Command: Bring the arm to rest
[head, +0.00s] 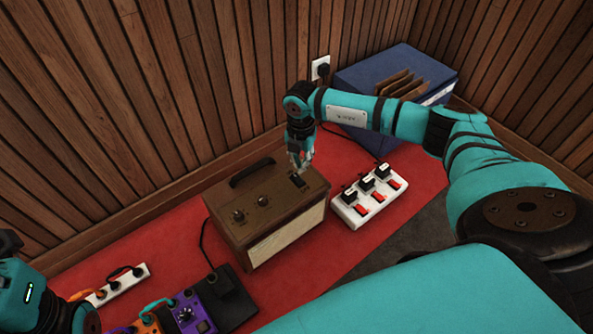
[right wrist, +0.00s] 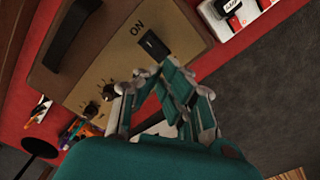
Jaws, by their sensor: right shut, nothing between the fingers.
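My right gripper (head: 299,166) hangs fingers-down over the top of a brown amplifier (head: 235,207), close to its black rocker switch (head: 299,181). In the right wrist view, the right gripper's fingertips (right wrist: 152,73) are together with nothing held. The switch (right wrist: 153,44) lies just beyond them, beside the word ON. I cannot tell whether the fingertips touch the panel. The teal right arm reaches in from the right. Part of my left arm shows at the lower left; its fingers cannot be made out.
A white switch box (head: 347,213) with black plugs and red switches stands right of the amplifier. Behind it is a blue crate (head: 352,80). A white power strip (head: 124,284) and purple pedal (head: 188,314) lie lower left.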

